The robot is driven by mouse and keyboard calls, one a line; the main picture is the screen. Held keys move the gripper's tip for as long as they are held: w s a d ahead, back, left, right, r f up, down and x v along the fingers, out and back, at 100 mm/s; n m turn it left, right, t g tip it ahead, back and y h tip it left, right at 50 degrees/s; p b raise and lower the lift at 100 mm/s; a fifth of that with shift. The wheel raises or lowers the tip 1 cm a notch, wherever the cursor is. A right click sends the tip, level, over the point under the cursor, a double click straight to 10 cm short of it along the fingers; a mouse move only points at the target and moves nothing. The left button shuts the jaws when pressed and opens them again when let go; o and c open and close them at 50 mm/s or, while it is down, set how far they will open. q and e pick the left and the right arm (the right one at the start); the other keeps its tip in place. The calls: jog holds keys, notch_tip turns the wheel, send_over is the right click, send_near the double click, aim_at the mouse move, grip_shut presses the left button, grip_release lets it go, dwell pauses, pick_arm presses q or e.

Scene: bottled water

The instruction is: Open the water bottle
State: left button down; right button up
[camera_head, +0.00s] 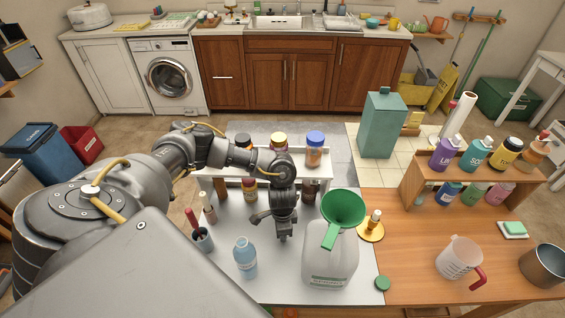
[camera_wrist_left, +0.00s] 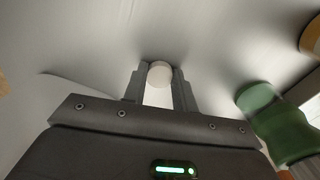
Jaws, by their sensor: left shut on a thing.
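The water bottle (camera_head: 245,262) is light blue and stands upright on the grey tabletop. Whether its cap is on is too small to tell. My left gripper (camera_head: 282,232) is above the table, to the right of the bottle and apart from it in the picture. In the left wrist view my left gripper (camera_wrist_left: 159,88) is shut on a small round white cap (camera_wrist_left: 159,72), held between its two fingertips. The bottle cannot be made out in that view. My right gripper is not in view.
A white jug (camera_head: 330,262) with a green funnel (camera_head: 343,208) stands close to the right of my left gripper. A cup with tools (camera_head: 203,240) stands left of the bottle. A small white shelf (camera_head: 318,172) with jars is behind. A measuring jug (camera_head: 458,260) is far right.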

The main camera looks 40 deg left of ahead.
pick_arm(q)
jog(key=c, duration=1.1)
grip_release()
jog(key=shift+f, duration=0.1)
notch_tip(320, 180, up, 12)
